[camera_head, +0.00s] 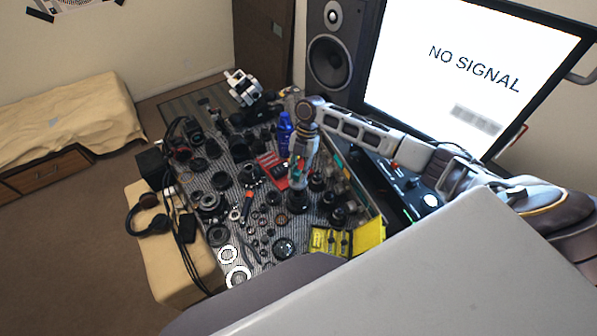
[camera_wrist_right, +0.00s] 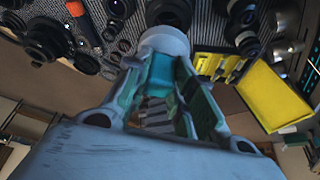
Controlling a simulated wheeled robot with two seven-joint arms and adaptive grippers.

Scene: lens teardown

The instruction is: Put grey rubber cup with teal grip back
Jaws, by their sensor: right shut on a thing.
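The grey rubber cup (camera_wrist_right: 166,42) shows as a pale round cup at the fingertips in the right wrist view, with its teal grip (camera_wrist_right: 160,76) between the fingers. My right gripper (camera_wrist_right: 165,82) is shut on the teal grip. In the head view my right gripper (camera_head: 298,174) points down over the right middle of the crowded table, and the cup is small and mostly hidden there. A dark lens part (camera_head: 297,202) lies just below the cup in that view; I cannot tell whether they touch. My left gripper is not in view.
Many dark lens parts and rings crowd the striped mat (camera_wrist_right: 210,22). A blue bottle (camera_head: 285,132) stands behind the gripper, with a red tray (camera_head: 270,162) beside it. An open yellow case (camera_head: 368,236) lies at the front right. A monitor (camera_head: 465,65) and a speaker (camera_head: 332,62) stand behind.

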